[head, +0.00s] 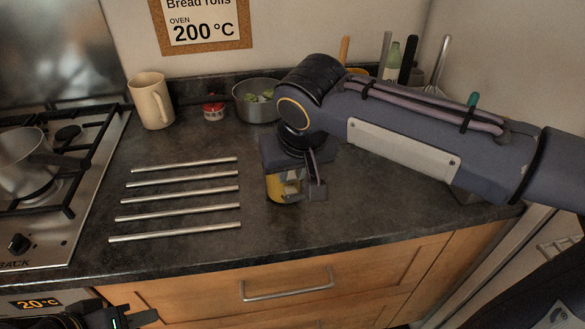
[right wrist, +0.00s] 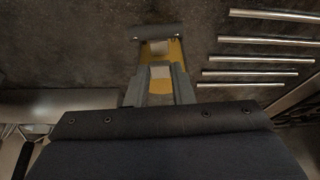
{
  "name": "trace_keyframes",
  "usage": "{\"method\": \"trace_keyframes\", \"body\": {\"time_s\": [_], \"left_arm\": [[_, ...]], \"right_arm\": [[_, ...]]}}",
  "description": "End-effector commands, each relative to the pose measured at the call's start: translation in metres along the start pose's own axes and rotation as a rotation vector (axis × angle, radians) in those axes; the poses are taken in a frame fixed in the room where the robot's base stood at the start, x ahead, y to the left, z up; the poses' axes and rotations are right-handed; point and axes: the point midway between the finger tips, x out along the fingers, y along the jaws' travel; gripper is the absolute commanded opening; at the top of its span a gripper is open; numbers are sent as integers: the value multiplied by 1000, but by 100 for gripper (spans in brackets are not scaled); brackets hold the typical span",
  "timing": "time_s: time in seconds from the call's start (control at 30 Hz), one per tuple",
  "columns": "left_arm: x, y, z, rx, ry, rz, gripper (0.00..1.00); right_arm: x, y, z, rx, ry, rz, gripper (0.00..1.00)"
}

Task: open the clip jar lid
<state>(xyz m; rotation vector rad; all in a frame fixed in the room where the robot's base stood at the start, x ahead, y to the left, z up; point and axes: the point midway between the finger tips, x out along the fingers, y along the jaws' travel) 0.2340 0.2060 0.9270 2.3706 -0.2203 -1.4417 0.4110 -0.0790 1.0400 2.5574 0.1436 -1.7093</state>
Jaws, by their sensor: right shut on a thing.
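The clip jar (head: 274,191), with yellow contents, stands on the dark worktop right of the metal bars. My right gripper (head: 303,190) comes down over it from above and is shut on it. The gripper hides the jar's top, so the lid and clip cannot be made out. In the right wrist view, yellow parts of the jar (right wrist: 176,50) show around the fingers of my right gripper (right wrist: 160,58). My left gripper (head: 120,318) is only partly in view at the bottom left edge, away from the jar; its jaws cannot be made out.
Several metal bars (head: 180,201) lie on the worktop left of the jar. A beige mug (head: 150,102), a small red-and-white tin (head: 213,108) and a metal pan (head: 256,108) stand behind. A hob (head: 60,170) is at left. Utensils stand behind my right arm. The front worktop is clear.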

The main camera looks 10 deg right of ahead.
Motion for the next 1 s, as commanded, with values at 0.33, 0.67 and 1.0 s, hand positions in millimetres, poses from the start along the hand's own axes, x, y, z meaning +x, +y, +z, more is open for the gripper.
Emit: {"method": "trace_keyframes", "body": {"time_s": [0.33,0.67,1.0], "left_arm": [[-28,13,-14,0,0,0,34],[-95,43,-48,0,0,0,34],[-124,57,-62,0,0,0,34]], "right_arm": [[-14,0,-9,1,-75,1,0],[-35,0,-31,1,-304,1,0],[-40,0,-51,-1,-374,0,0]]}}
